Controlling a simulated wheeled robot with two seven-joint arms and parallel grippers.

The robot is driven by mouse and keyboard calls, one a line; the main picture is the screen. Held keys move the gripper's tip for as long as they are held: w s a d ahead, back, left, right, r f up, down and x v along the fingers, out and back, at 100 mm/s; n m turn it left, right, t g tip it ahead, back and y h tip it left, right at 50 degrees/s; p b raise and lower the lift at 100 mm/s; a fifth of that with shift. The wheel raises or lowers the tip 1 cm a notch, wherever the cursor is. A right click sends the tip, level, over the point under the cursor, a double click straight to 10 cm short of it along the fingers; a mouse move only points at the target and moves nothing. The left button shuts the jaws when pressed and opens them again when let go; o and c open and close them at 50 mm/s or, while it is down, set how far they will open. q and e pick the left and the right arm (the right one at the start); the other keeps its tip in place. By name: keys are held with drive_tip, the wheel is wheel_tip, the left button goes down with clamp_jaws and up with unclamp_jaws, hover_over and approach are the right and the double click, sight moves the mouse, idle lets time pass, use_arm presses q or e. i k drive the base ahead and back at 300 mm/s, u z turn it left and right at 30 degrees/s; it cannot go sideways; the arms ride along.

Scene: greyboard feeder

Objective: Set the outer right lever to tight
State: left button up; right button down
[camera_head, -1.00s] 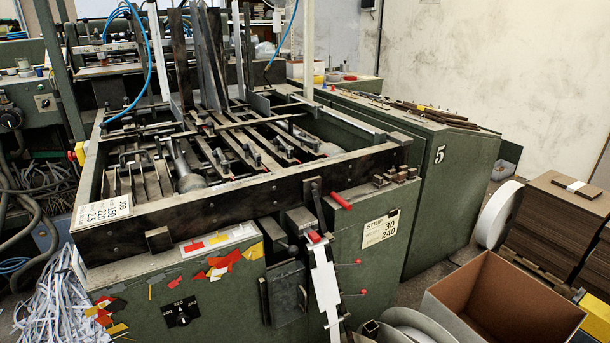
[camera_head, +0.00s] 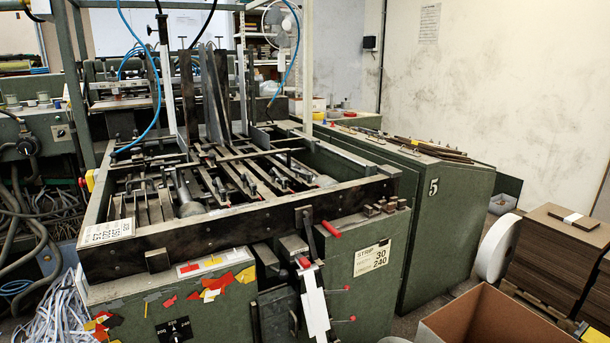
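The green feeder machine (camera_head: 225,322) fills the middle of the head view. Inside its open top frame, several dark slanted rails carry small levers with dark ends. The rightmost one I can make out is a lever (camera_head: 306,171) near the right inner side; its exact setting is too small to read. Neither of my grippers is in view.
Paper strips (camera_head: 55,315) lie at the lower left.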

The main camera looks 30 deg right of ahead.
sight(309, 177)
drive_tip(key=k, duration=0.35)
drive_tip(key=u, duration=0.4)
drive_tip(key=i, duration=1.3)
drive_tip(key=z, duration=0.75)
